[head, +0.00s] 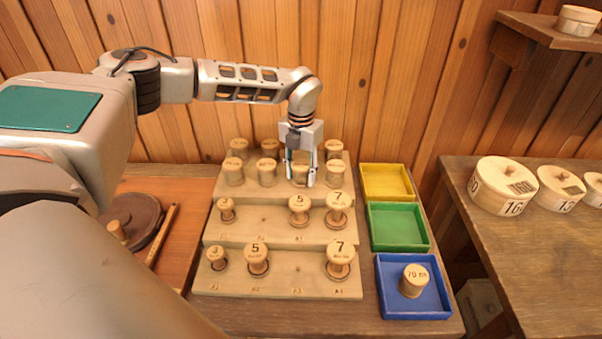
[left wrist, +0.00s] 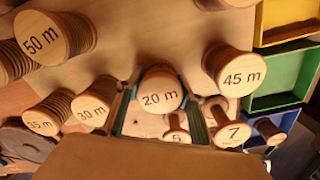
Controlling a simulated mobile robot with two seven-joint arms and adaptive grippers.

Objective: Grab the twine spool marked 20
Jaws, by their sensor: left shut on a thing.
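The twine spool marked 20 m (left wrist: 160,92) is a pale wooden spool with a round labelled top. My left gripper (left wrist: 160,112) is shut on it, with one finger on each side. In the head view the left gripper (head: 300,178) points down at the top step of the stepped rack (head: 270,232), and the spool (head: 300,171) is partly hidden between the fingers. I cannot tell whether the spool still touches the rack. My right gripper is not in view.
Spools marked 30 m (left wrist: 92,108) and 45 m (left wrist: 235,70) flank the held one. Smaller numbered spools stand on the lower steps. Yellow (head: 386,168) and green (head: 372,228) trays look empty; the blue tray (head: 385,312) holds a spool (head: 414,281).

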